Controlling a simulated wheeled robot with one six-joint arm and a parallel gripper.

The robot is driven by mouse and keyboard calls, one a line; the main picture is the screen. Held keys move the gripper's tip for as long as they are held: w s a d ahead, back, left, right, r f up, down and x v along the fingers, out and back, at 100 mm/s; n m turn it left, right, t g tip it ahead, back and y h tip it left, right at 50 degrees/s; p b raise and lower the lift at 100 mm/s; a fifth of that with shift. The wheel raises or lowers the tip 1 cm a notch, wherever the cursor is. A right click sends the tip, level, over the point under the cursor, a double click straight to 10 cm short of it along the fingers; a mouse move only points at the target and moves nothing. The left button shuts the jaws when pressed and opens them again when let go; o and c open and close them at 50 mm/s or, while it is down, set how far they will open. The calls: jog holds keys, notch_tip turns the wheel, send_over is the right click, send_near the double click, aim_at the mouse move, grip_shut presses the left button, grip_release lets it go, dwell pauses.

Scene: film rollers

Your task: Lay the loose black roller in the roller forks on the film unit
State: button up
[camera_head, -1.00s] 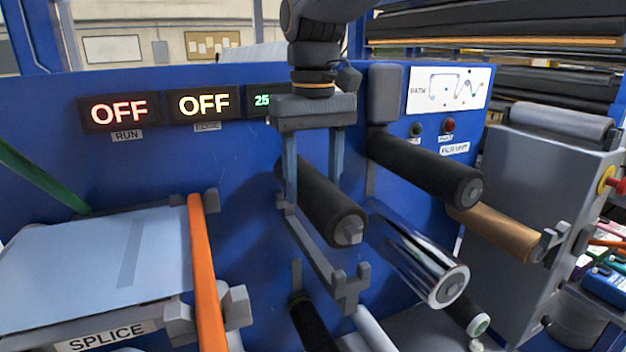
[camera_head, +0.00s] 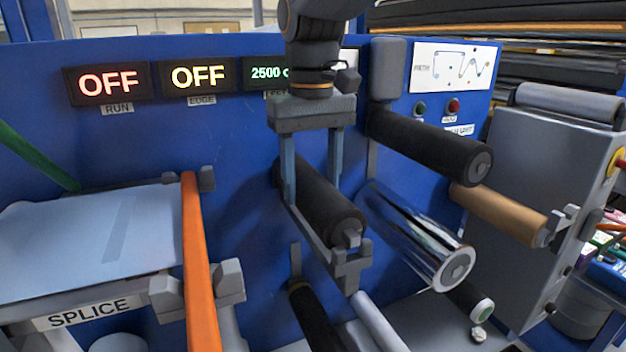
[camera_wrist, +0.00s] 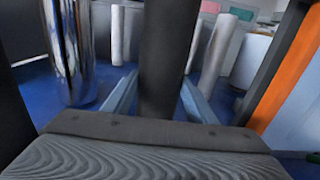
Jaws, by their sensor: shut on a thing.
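My gripper (camera_head: 313,192) points down and is shut on the loose black roller (camera_head: 322,200), one finger on each side of it. In the wrist view the dark roller (camera_wrist: 168,50) runs between my fingers. The roller slants towards the camera, and its pale end stub shows. The grey roller forks (camera_head: 350,270) are directly below, with the near prongs just under the roller's near end. I cannot tell if the stub touches them. The far fork end is hidden behind my finger and the roller. The forks are mounted on the blue film unit (camera_head: 150,140).
A chrome roller (camera_head: 415,235) and a fixed black roller (camera_head: 430,145) lie close on the right, with a brown roller (camera_head: 500,215) beyond. More rollers lie below the forks.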

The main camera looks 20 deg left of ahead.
jog(key=shift+f, duration=0.9)
dwell(0.5)
jog(key=o, duration=1.6)
jog(key=shift+d, duration=0.1)
